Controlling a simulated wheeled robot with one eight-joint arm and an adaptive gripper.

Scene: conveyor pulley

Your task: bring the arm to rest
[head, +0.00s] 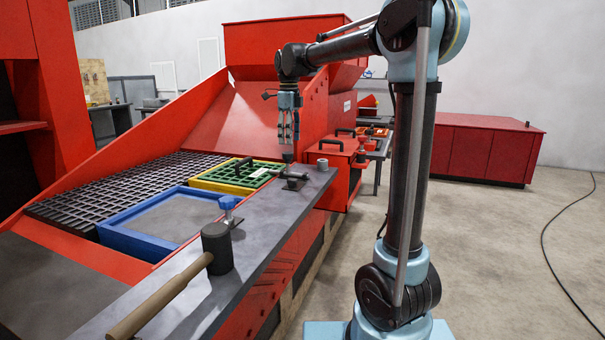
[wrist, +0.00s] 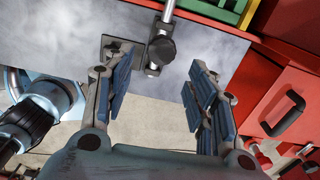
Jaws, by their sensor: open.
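My gripper (head: 288,130) hangs pointing down above the far part of the grey ledge, at the end of my raised arm. In the wrist view my gripper (wrist: 157,95) has its two blue-padded fingers wide apart, with nothing between them. Below it, a clamp with a dark knob (wrist: 162,49) sits on the ledge; the clamp also shows in the head view (head: 292,180). The fingers appear apart from the clamp.
A mallet (head: 217,248) lies on the grey ledge (head: 180,310) nearer me. A blue frame (head: 130,241) and a yellow frame (head: 215,188) lie beside black grating (head: 110,193). A red box with a handle (head: 340,165) stands right of my gripper. Open floor (head: 500,260) lies right.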

